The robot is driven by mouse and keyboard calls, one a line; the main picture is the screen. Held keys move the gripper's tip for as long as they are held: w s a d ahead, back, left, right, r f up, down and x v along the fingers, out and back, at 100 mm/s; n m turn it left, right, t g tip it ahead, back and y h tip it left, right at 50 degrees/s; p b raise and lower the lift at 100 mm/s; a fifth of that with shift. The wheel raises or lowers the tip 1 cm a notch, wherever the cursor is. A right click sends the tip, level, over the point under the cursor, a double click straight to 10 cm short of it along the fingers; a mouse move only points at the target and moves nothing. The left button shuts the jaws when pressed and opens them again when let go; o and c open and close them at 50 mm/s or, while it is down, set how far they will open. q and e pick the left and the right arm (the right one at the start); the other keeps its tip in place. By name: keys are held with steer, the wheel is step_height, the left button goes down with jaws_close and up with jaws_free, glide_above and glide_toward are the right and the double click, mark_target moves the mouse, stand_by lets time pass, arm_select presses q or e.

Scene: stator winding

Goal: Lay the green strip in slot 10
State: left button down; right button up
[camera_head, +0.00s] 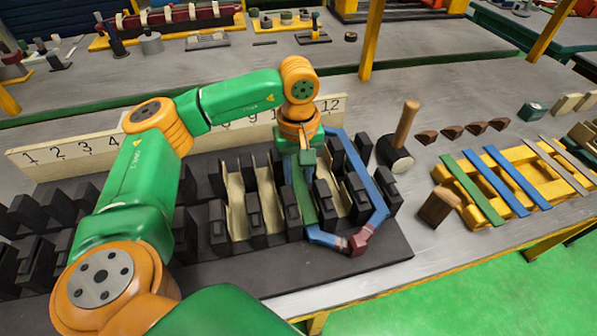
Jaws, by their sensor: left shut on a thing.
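My left arm reaches over the dark slotted block (345,262), and its gripper (306,158) points down, shut on a green strip (299,198). The strip runs front to back between two rows of black posts, toward the block's right end. I cannot tell whether it touches the slot floor. The numbered board (55,150) stands behind the block; my arm hides its middle numbers. Pale liners (237,205) show in slots left of the strip. A blue coil (372,190) with a dark red joint (360,241) surrounds posts to the right. My right gripper is not in view.
A yellow rack (520,160) at the right carries another green strip (472,188), blue strips (497,182) and a grey strip. A mallet (400,140), a wooden block (437,207) and several brown wedges (452,132) stand near it. The table front right of the block is clear.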

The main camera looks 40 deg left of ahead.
arm_select(q)
steer(key=shift+f, duration=0.25)
steer(key=shift+c, duration=2.3)
jaws_free()
steer(key=shift+r, duration=0.1)
steer(key=shift+r+p, duration=0.45)
steer(key=shift+r, duration=0.3)
